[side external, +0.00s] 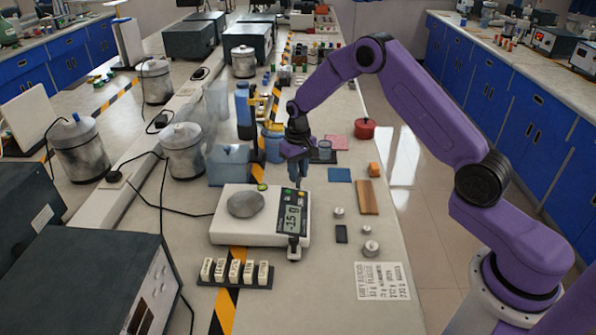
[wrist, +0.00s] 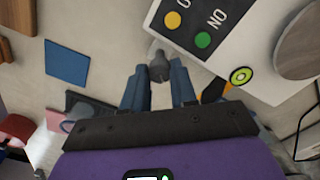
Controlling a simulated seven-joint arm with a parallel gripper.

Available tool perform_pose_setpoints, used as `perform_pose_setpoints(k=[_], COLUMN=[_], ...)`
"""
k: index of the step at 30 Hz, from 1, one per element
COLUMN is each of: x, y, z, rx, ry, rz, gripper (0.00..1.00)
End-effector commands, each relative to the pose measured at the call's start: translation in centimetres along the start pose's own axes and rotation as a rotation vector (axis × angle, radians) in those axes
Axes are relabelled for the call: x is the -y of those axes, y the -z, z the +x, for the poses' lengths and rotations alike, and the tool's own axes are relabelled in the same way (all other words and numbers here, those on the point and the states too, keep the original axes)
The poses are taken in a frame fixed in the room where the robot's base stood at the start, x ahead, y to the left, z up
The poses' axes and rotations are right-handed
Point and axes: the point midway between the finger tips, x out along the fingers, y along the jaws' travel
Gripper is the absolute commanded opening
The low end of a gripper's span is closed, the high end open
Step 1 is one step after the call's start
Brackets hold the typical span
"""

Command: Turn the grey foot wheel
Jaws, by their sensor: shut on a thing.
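The white balance (side external: 225,228) stands on the bench with a round grey pan (side external: 246,204) and a display reading about -15 g. Its corner and a green bubble level (wrist: 241,76) show in the wrist view. The grey foot wheel (wrist: 160,66) sticks out at the balance's corner in the wrist view. My gripper (wrist: 160,84) has a blue finger on each side of it and is shut on it. In the side view my gripper (side external: 303,183) points down at the balance's far right corner and hides that wheel. Another dark foot (side external: 294,250) shows at the near right corner.
A rack of white blocks (side external: 236,273) lies in front of the balance. Small metal weights (side external: 371,248), a wooden strip (side external: 368,197) and a blue square (side external: 340,175) lie to the right. A blue clear tub (side external: 229,166) stands behind the balance.

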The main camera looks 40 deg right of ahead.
Motion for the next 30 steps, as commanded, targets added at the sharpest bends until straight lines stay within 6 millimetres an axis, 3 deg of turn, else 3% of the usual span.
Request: perform_pose_setpoints(k=[12, 13, 15, 25, 30], x=[0.0, 0.0, 0.0, 0.0, 0.0], y=[-0.1, 0.0, 0.0, 0.0, 0.1], z=[-0.1, -0.1, -0.1, -0.3, -2.1], rx=[0.002, 0.002, 0.002, 0.000, -0.003], ry=[0.000, 0.000, 0.000, 0.000, 0.001], rz=[0.006, 0.006, 0.006, 0.006, 0.006], gripper=[0.00, 0.37, 0.53, 0.53, 0.53])
